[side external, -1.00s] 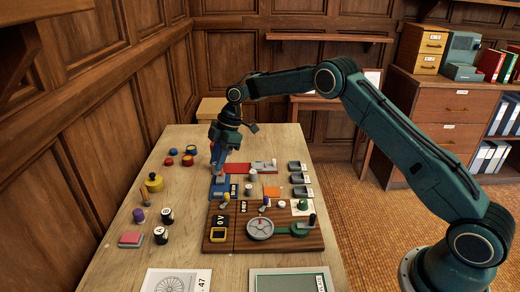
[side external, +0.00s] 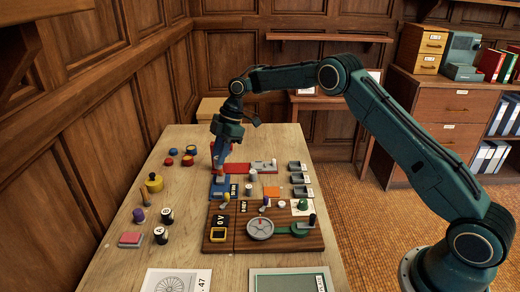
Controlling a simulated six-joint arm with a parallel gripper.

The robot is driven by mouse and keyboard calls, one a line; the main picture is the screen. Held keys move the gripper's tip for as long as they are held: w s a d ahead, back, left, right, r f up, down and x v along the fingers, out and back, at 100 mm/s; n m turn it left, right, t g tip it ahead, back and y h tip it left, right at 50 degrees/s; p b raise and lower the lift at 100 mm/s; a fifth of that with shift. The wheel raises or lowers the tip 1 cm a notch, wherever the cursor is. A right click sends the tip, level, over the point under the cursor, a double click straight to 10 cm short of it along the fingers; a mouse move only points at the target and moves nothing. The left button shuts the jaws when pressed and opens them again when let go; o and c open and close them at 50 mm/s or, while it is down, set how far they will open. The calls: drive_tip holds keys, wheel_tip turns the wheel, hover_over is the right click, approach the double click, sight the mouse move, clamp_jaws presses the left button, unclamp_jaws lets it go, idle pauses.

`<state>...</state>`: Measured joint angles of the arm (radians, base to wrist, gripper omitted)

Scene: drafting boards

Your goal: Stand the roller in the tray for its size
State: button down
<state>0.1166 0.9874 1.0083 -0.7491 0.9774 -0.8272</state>
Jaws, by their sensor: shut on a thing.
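My gripper (side external: 220,168) points down over the blue panel (side external: 218,190) at the left of the work area. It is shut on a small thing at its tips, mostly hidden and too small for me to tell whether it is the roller. Several small dark grey trays stand in a column at the right edge of the table, among them a far tray (side external: 297,165), a middle tray (side external: 300,178) and a near tray (side external: 303,191). My gripper is well to the left of them. Their size differences are hard to tell.
A red panel (side external: 240,168), pale cylinders (side external: 251,175) and an orange square (side external: 271,192) lie between my gripper and the trays. A brown board (side external: 240,235) with a dial and green lever is nearer. Loose stamps and pots (side external: 154,183) stand at the left.

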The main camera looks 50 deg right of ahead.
drive_tip(key=s+d+f, duration=0.1)
drive_tip(key=s+d, duration=0.6)
drive_tip(key=d, duration=0.4)
drive_tip(key=s+d+f, duration=0.2)
drive_tip(key=s+d, duration=0.4)
drive_tip(key=d, duration=0.5)
drive_tip(key=shift+s+d+f, duration=0.3)
drive_tip(key=shift+s, duration=0.05)
drive_tip(key=shift+f, duration=0.1)
drive_tip(key=shift+f, duration=2)
drive_tip(key=shift+f, duration=1.05)
drive_tip(key=c, duration=0.8)
unclamp_jaws()
drive_tip(key=shift+c, duration=0.2)
